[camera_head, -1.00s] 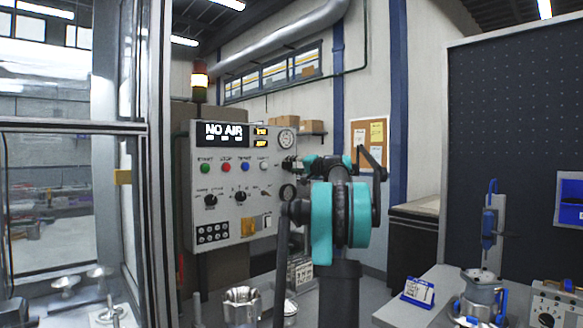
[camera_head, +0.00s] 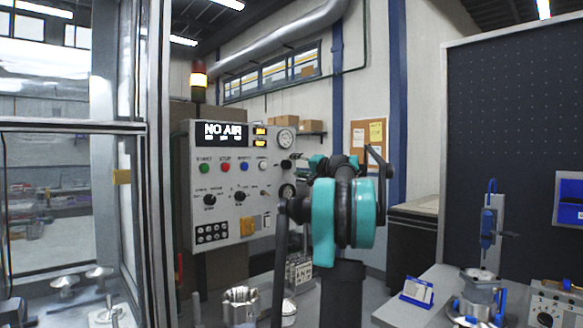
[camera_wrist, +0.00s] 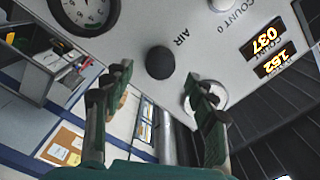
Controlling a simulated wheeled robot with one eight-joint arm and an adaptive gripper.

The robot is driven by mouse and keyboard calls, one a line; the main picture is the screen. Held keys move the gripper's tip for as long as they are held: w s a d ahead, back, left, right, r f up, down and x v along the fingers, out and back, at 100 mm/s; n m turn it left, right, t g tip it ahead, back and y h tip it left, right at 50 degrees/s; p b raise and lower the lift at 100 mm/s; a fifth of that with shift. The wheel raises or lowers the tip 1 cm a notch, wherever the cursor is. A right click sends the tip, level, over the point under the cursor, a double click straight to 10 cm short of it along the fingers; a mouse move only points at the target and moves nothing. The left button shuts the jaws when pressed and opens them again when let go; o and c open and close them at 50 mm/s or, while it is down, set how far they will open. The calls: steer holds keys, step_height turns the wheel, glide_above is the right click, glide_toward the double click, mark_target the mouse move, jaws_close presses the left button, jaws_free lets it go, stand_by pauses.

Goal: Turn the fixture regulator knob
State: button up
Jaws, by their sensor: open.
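The regulator knob is a round black knob marked AIR (camera_wrist: 160,62) on the light grey control panel (camera_head: 225,217). In the wrist view it sits between two round gauges, ahead of my fingertips. In the head view the knob (camera_head: 286,165) shows at the panel's right edge, small and close to my gripper (camera_head: 298,160). My gripper (camera_wrist: 160,88) is open in the wrist view, its two dark green fingers spread on either side below the knob. Nothing is between them. The fingers appear apart from the knob. The display (camera_head: 222,133) reads NO AIR.
One gauge (camera_wrist: 85,12) is at the upper left of the wrist view; the other gauge (camera_wrist: 191,100) is partly behind the right finger. A glass door frame (camera_head: 155,220) stands left of the panel. A bench (camera_head: 415,312) with a fixture stands at right.

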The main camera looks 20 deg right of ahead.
steer(key=v, duration=0.8)
steer(key=shift+s, duration=0.3)
steer(key=shift+d, duration=0.15)
